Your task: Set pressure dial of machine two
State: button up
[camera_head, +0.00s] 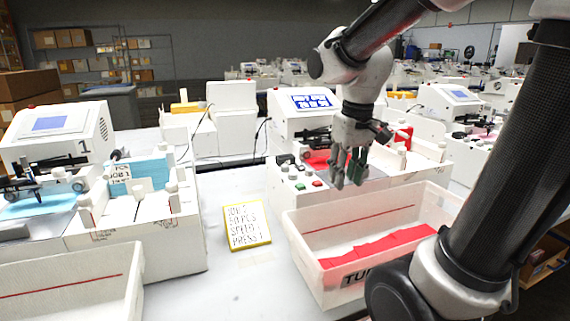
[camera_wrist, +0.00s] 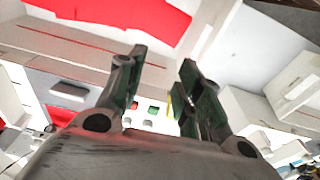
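The middle machine (camera_head: 300,120), a white plotter with a lit blue screen, stands right of centre in the head view; no number is readable on it. Its control panel (camera_head: 285,177) carries small pale knobs, a green button (camera_head: 300,186) and a red button (camera_head: 318,183). I cannot tell which knob is the pressure dial. My gripper (camera_head: 352,170) hangs right of these buttons, above the machine's front. In the wrist view, its two green-padded fingers (camera_wrist: 160,75) are apart with nothing between them. Green and red buttons show beyond the fingers.
A yellow-edged card (camera_head: 246,226) with handwritten job, speed and press lines lies on the table. A white bin (camera_head: 400,192) with red sheets stands before the middle machine. Machine 1 (camera_head: 60,135) stands at left.

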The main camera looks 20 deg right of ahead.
aim_at(285, 165)
jog(key=w+a+f+m, duration=0.1)
jog(key=w, duration=0.7)
jog(key=w+a+f+m+g, duration=0.1)
jog(key=w+f, duration=0.1)
jog(key=w, duration=0.7)
jog(key=w+a+f+m, duration=0.1)
jog(key=w, duration=0.8)
jog(key=shift+w+a+f+m+g, duration=0.25)
jog(key=shift+f+m+g, duration=0.05)
jog(key=shift+m+g, duration=0.1)
jog(key=shift+m+t, duration=0.3)
jog(key=shift+m, duration=0.6)
jog(key=w+r, duration=0.1)
jog(key=r, duration=0.1)
jog(key=w+r, duration=0.2)
jog(key=shift+w+a, duration=0.1)
jog(key=shift+w, duration=0.15)
jog(key=shift+s+m, duration=0.35)
jog(key=shift+m, duration=0.05)
jog(key=shift+f, duration=0.35)
notch_tip(285, 165, down, 7)
jog(key=shift+f, duration=0.1)
jog(key=shift+c, duration=0.3)
jog(key=c, duration=0.7)
